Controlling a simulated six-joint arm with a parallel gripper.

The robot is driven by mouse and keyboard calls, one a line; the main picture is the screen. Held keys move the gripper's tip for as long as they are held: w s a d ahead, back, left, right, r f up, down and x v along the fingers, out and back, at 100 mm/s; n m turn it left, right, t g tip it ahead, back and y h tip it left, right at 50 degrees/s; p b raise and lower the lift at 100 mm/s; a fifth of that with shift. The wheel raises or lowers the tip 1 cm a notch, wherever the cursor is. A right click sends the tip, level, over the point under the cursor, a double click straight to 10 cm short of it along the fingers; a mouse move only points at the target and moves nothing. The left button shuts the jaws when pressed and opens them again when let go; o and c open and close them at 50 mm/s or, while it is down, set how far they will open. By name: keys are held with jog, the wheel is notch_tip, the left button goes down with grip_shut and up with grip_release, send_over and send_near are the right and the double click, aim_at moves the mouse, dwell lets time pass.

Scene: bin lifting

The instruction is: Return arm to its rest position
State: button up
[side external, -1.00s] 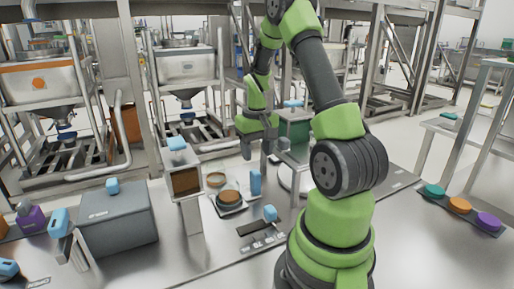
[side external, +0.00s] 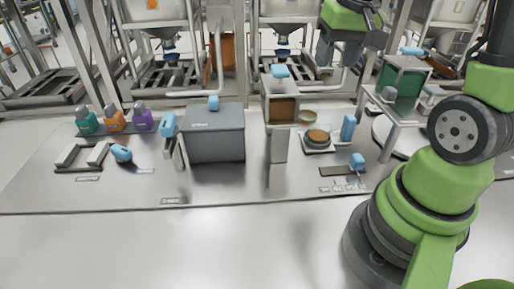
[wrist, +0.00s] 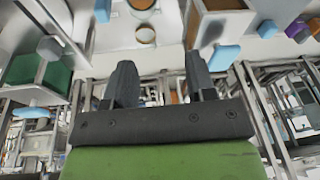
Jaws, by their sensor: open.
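My gripper (side external: 343,52) is raised at the top of the side view, above and behind the benches, with nothing visible held. In the wrist view its two dark fingers (wrist: 160,68) stand wide apart with an empty gap. A brown-filled bin (side external: 282,84) with a blue block on top stands below and left of the gripper; part of it shows in the wrist view (wrist: 222,8). A green bin (side external: 402,62) sits on a stand to the right, and it shows at the left of the wrist view (wrist: 22,70). My upper arm is cut off by the frame.
A scale with a brown dish (side external: 318,136) and an upright blue block (side external: 348,127) stand on the bench. A grey box (side external: 215,135) and several coloured bottles (side external: 113,120) are to the left. Metal frames with hoppers (side external: 285,42) stand behind. The front bench surface is clear.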

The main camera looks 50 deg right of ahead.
jog(key=s+a+r+n+t+y, duration=0.1)
jog(key=s+a+r+t, duration=0.1)
jog(key=a, duration=0.5)
jog(key=s+a+r+n+t+y, duration=0.1)
jog(key=s+a+r+n+t, duration=0.1)
jog(key=s+a+r, duration=0.3)
jog(key=shift+s+a+t+y, duration=0.35)
jog(key=shift+s+a, duration=0.5)
jog(key=shift+a, duration=0.9)
dwell(0.9)
